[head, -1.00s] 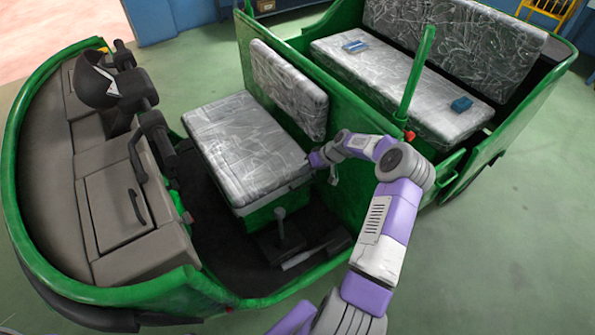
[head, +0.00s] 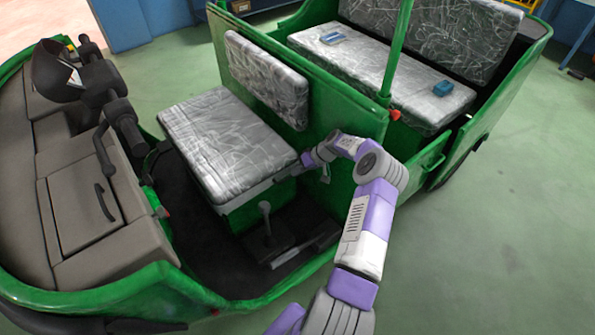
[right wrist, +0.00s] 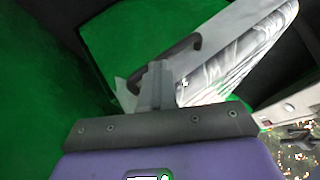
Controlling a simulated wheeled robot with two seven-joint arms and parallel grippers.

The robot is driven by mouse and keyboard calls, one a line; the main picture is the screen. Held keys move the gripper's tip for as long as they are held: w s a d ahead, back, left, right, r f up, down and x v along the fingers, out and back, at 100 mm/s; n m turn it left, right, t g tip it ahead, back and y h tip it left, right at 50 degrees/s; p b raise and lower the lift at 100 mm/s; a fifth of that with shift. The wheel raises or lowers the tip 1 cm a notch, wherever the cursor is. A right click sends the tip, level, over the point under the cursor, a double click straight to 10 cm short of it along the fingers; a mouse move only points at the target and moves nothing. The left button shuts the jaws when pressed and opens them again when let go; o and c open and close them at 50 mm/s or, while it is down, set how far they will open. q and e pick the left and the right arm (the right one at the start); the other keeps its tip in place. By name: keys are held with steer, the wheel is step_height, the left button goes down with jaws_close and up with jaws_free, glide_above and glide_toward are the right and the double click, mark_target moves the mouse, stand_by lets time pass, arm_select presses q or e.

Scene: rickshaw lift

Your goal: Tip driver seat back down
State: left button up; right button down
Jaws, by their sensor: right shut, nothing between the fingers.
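The driver seat cushion (head: 225,145), grey and plastic-wrapped, lies roughly level over its green seat box (head: 258,203) in the head view. Its backrest (head: 265,80) is on the green partition behind it. My right gripper (head: 304,163) is at the cushion's right side, low by its edge. In the right wrist view, the shut fingers (right wrist: 157,80) hold nothing and are close to a black handle (right wrist: 172,57), with the wrapped cushion (right wrist: 235,62) beyond to the right. I cannot tell whether the fingers touch the handle or cushion. My left gripper is out of view.
The dashboard (head: 85,205) and handlebar (head: 118,110) are to the left. A lever (head: 266,215) rises from the floor in front of the seat. A green post (head: 397,50) and the rear bench (head: 385,75) with two blue items are behind. Floor (head: 480,240) at right is clear.

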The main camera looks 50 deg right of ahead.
steer(key=shift+s+f, duration=0.3)
steer(key=shift+f, duration=0.4)
step_height(320, 180, up, 11)
steer(key=p, duration=0.3)
steer(key=shift+w+r, duration=0.2)
steer(key=shift+w, duration=0.1)
